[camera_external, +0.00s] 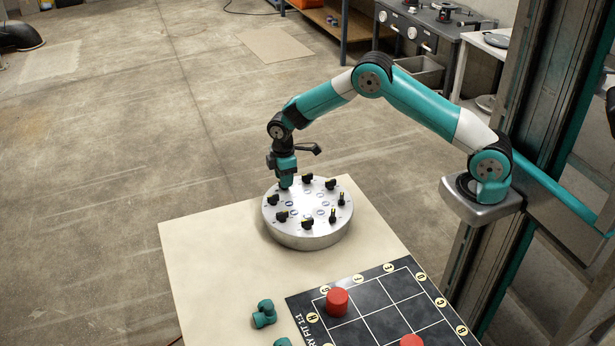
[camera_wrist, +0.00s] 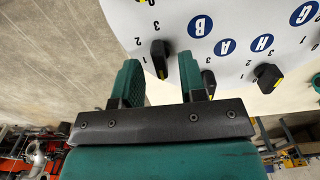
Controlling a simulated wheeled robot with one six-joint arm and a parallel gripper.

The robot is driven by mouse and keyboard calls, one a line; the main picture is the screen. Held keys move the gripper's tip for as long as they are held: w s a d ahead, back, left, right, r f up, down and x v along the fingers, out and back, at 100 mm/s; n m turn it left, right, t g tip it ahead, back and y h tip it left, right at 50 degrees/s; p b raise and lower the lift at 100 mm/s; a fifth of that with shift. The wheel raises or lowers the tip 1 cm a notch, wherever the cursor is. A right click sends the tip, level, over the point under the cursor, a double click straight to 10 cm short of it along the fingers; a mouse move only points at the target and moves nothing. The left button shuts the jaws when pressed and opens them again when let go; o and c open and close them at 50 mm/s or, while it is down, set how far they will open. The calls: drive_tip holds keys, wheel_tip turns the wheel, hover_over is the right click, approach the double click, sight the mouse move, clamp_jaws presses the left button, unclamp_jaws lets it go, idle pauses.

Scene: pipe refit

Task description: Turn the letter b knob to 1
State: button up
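The round silver dial plate (camera_external: 300,236) stands on the table and carries several black knobs. In the wrist view, the letter b knob (camera_wrist: 159,50) is black and lies outward of the blue B label (camera_wrist: 200,26), with the digits 1, 2 and 3 around its outer side. Its pointer setting is hard to read. My gripper (camera_wrist: 158,62) is open, its two teal fingers apart with the b knob showing between their tips. I cannot tell whether they touch it. In the external view my gripper (camera_external: 285,186) points down at the plate's far left edge and hides that knob.
Nearby are the A knob (camera_wrist: 208,80), close by the right finger, and the H knob (camera_wrist: 268,77). On the table (camera_external: 205,255) are a black grid board (camera_external: 365,300), red cylinders (camera_external: 337,300) and teal pipe fittings (camera_external: 264,314). The table left of the plate is clear.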

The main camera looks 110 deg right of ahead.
drive_tip(key=shift+f, duration=0.65)
clamp_jaws()
drive_tip(key=shift+m, duration=0.4)
drive_tip(key=m+b, duration=0.1)
drive_tip(key=m, duration=0.3)
drive_tip(key=shift+m, duration=0.4)
drive_tip(key=m+b, duration=0.1)
drive_tip(key=m, duration=0.5)
drive_tip(key=shift+r, duration=0.1)
